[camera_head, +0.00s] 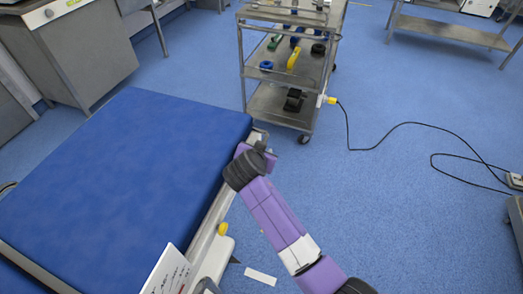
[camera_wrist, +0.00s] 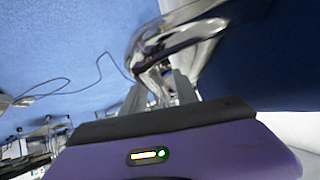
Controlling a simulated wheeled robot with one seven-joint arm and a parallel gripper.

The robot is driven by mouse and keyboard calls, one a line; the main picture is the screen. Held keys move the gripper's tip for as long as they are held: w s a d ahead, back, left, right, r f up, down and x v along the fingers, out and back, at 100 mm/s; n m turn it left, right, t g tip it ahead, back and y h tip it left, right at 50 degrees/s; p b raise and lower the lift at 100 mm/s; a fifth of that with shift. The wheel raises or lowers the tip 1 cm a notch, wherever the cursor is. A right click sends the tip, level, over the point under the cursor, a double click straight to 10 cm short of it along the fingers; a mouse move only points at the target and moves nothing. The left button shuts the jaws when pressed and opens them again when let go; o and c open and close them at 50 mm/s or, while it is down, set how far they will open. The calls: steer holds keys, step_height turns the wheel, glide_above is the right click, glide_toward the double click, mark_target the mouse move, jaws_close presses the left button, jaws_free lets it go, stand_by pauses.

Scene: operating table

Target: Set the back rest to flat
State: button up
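The operating table's large blue pad (camera_head: 120,165) fills the left of the head view. It looks like the back rest section, and its exact tilt is hard to judge. My gripper (camera_head: 262,148) is at the pad's far right corner, beside the metal side frame. In the wrist view, a shiny metal handle-like part (camera_wrist: 160,45) is just ahead of my gripper (camera_wrist: 162,92). Its two grey fingers stand apart, with metal showing between them. Whether they press on it cannot be seen. The blue pad's side shows at the right of the wrist view (camera_wrist: 270,60).
A metal trolley (camera_head: 288,85) with several small items stands beyond the table. A black cable (camera_head: 400,124) runs from it across the floor. A yellow knob (camera_head: 223,229) and a printed card (camera_head: 168,272) are at the table's near side. The floor at the right is mostly open.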

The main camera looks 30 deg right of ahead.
steer(key=v, duration=0.7)
steer(key=shift+s+a+r+p, duration=0.2)
steer(key=shift+s+a+p, duration=0.05)
steer(key=shift+a+p, duration=0.1)
steer(key=shift+d, duration=0.1)
